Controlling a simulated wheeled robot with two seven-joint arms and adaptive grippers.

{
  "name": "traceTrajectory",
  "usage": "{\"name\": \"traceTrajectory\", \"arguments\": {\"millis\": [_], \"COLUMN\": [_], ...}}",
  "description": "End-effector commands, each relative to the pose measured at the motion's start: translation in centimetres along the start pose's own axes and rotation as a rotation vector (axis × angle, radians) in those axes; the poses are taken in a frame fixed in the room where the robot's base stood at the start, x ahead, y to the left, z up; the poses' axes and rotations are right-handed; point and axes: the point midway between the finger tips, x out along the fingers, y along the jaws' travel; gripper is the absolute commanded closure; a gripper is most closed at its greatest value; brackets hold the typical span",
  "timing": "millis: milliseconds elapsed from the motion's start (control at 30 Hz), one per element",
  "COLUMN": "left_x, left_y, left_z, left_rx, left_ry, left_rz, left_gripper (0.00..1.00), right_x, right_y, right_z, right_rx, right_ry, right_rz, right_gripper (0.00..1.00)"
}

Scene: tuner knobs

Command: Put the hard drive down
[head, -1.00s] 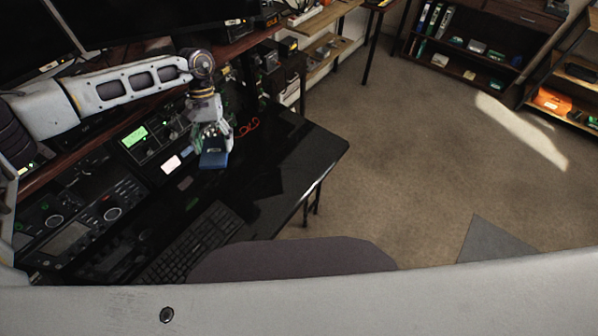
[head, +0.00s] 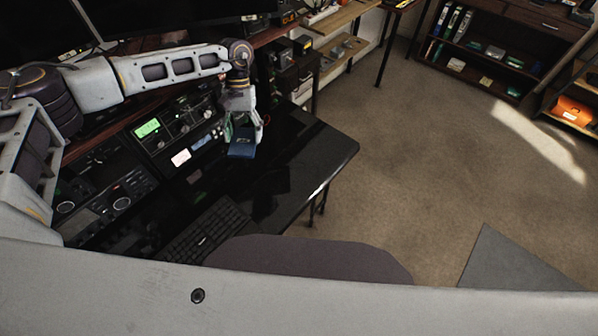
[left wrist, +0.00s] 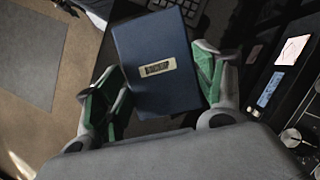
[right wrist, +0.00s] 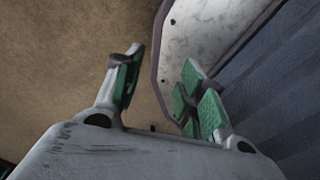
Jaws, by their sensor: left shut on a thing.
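The hard drive (head: 241,150) is a dark blue block with a small pale label.
Radio units with knobs and a lit green display (head: 147,128) stand left of the left gripper. A keyboard (head: 205,232) lies in front, near a chair back (head: 310,260). The desk to the right of the drive is clear. A pale panel (right wrist: 190,35) is near my right gripper.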

Motion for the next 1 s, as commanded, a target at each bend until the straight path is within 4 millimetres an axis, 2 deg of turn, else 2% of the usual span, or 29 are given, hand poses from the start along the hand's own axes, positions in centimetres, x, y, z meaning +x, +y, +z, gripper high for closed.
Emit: {"name": "traceTrajectory", "arguments": {"millis": [467, 1000], "left_x": [1.2, 3.1], "left_y": [1.9, 5.8], "left_z": [-1.3, -3.7], "left_rx": [-0.127, -0.430], "left_ry": [-0.001, 0.000], "left_rz": [0.055, 0.181], "left_gripper": [0.59, 0.59], "right_x": [1.3, 2.4], "right_y": [-0.3, -0.9], "right_z": [-3.0, -9.3], "right_rx": [0.002, 0.007], "right_ry": [0.012, 0.041], "right_rz": [-0.004, -0.014], "right_gripper": [0.60, 0.60]}}
